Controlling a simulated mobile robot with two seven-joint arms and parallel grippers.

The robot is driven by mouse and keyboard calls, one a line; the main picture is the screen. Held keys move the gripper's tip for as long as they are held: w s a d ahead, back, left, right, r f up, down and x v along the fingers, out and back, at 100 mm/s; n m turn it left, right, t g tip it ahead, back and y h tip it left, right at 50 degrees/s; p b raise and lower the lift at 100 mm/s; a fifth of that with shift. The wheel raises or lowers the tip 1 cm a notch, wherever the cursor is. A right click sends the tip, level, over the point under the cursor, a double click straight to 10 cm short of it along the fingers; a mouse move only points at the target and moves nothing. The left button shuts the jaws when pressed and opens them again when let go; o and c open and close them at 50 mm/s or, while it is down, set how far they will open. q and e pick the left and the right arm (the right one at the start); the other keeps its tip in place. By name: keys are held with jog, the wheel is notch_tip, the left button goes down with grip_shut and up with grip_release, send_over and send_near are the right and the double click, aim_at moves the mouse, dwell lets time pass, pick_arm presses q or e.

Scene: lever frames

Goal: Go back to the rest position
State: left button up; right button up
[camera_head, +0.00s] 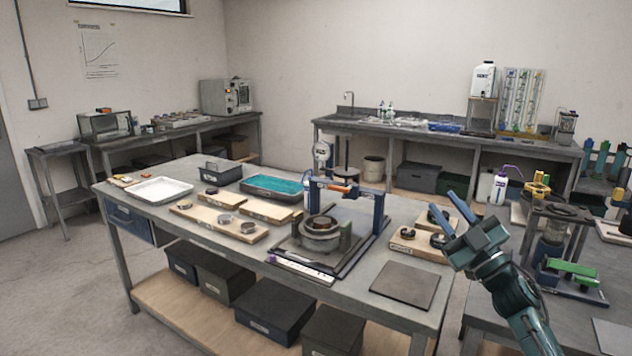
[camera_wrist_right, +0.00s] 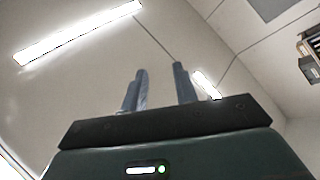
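My right gripper (camera_head: 449,212) is raised at the right of the head view, over the front right end of the workbench. Its two fingers point up and stand apart with nothing between them. The right wrist view also shows this gripper (camera_wrist_right: 161,85), open and empty against the ceiling. My left gripper is in neither view. The lever frame (camera_head: 378,212) stands on the workbench (camera_head: 205,215), with an orange grip (camera_head: 335,187) on its bar. A round metal ring stack (camera_head: 320,233) sits within the frame. The gripper is apart from the frame.
A wooden board with dark round parts (camera_head: 418,246) lies near my right gripper. A dark flat plate (camera_head: 405,284) lies at the bench's front right. A white tray (camera_head: 158,190) and a teal-lined tray (camera_head: 272,186) lie farther left. A second bench with a green clamp (camera_head: 572,270) stands at right.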

jog(key=w+d+f+m+g+h, duration=0.45)
jog(key=d+f+m+h, duration=0.65)
jog(key=h, duration=0.3)
jog(key=s+a+f+n+g+y, duration=0.1)
jog(key=s+a+f+y, duration=0.1)
jog(key=s+a+f, duration=0.7)
jog(key=s+a+f+g+y, duration=0.15)
jog(key=s+a+f, duration=0.25)
jog(key=s+f, duration=0.55)
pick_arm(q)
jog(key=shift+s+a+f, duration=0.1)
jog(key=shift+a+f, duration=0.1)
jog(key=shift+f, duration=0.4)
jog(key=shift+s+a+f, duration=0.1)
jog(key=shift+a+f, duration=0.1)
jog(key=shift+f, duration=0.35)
pick_arm(e)
jog(key=s+a+f+g, duration=0.1)
jog(key=s+a+f, duration=0.1)
jog(key=s, duration=0.5)
jog(key=s+a+f+g+y, duration=0.1)
jog(key=s+a+f, duration=0.2)
jog(key=s, duration=0.4)
jog(key=s+a+f+g, duration=0.1)
jog(key=s+a+f, duration=0.2)
jog(key=s, duration=0.3)
jog(key=shift+s+a+m+g+y, duration=0.3)
jog(key=shift+s+a+y, duration=0.1)
jog(key=shift+a, duration=0.2)
jog(key=shift+o, duration=0.8)
